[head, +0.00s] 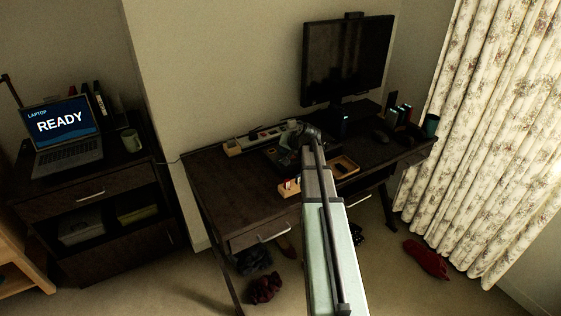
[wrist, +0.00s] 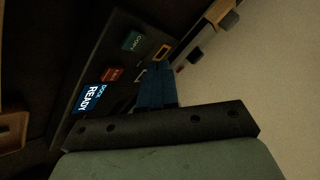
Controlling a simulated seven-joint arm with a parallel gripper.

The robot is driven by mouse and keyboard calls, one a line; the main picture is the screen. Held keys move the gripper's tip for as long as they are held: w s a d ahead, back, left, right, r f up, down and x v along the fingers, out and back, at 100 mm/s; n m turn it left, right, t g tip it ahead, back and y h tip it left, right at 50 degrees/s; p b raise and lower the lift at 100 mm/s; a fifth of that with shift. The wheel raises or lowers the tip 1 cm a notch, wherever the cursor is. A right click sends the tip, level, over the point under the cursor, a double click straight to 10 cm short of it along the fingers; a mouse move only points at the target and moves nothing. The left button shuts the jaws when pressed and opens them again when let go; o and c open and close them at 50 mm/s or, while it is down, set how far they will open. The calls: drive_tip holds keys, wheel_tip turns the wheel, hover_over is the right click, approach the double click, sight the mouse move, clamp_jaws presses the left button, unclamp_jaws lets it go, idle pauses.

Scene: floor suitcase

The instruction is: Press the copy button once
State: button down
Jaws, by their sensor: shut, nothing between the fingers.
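The dark dock panel (wrist: 98,62) shows in the wrist view, tilted across the left half. Its green button marked COPY (wrist: 132,41) is near the upper end. A red button (wrist: 112,74) and a small screen reading DOCK READY (wrist: 90,98) lie below it. My gripper (wrist: 157,70) has its blue fingers together and empty, just right of the panel's slots and apart from the COPY button in the picture. I cannot tell its height above the panel. In the head view my gripper (head: 305,136) is over the desk, and my arm hides part of the dock.
The power strip also shows in the wrist view (wrist: 207,30), close to the dock. A laptop reading READY (head: 62,125) stands on the left cabinet.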

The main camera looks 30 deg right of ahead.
drive_tip(key=shift+f, duration=0.8)
drive_tip(key=shift+f, duration=0.85)
idle(2.3)
drive_tip(key=shift+r, duration=0.85)
drive_tip(key=shift+r, duration=0.1)
drive_tip(key=shift+r, duration=2.4)
